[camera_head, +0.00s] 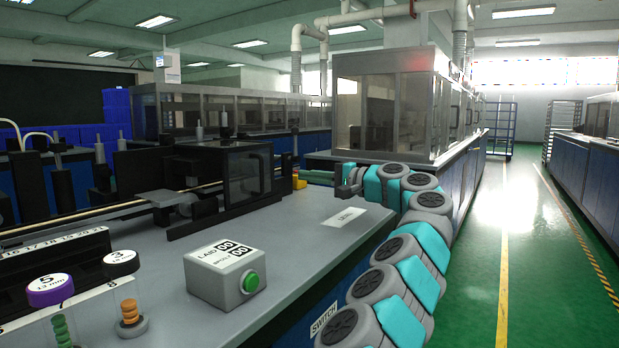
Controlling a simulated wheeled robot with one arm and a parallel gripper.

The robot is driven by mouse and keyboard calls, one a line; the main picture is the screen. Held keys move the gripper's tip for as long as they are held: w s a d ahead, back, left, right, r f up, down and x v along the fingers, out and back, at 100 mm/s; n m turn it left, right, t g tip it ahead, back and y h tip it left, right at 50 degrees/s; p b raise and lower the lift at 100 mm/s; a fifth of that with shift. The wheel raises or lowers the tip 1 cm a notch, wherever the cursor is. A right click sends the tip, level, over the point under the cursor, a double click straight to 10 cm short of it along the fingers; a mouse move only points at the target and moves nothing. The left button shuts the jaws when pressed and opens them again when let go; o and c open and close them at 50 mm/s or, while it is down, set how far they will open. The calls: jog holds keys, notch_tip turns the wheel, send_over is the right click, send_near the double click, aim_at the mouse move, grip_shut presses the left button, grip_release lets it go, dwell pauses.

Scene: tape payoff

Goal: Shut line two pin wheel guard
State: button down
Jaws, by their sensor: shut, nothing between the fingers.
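A dark box-like guard with clear smoky panels (249,177) stands over the tape track at the back middle of the grey bench. I cannot tell whether it is the line two pin wheel guard, or whether it is fully shut; no pin wheel shows clearly. My arm reaches up from the bottom right and bends left. My gripper (345,188) is shut and empty, to the right of the guard and apart from it, over the bench's right side. Its fingertips are small and dark in this view.
A grey box with a counter and green button (226,273) stands on the bench (180,250) in front of the guard. A white label (344,217) lies below my gripper. Green aisle floor is clear at right.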

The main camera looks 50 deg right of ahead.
aim_at(262, 177)
jog(key=w, duration=0.6)
jog(key=shift+w+a, duration=0.15)
jog(key=shift+a, duration=0.25)
jog(key=shift+w+a+b, duration=0.1)
jog(key=shift+a+b, duration=0.5)
jog(key=shift+a, duration=1.4)
jog(key=shift+a, duration=0.15)
jog(key=shift+a+f+b, duration=0.15)
jog(key=shift+a+b, duration=0.55)
jog(key=shift+a, duration=0.25)
jog(key=a+b, duration=0.1)
jog(key=a, duration=0.3)
jog(key=s+a+b, duration=0.1)
jog(key=a, duration=0.8)
jog(key=shift+s+a+b, duration=0.2)
jog(key=shift+a+b, duration=0.15)
jog(key=shift+b, duration=0.05)
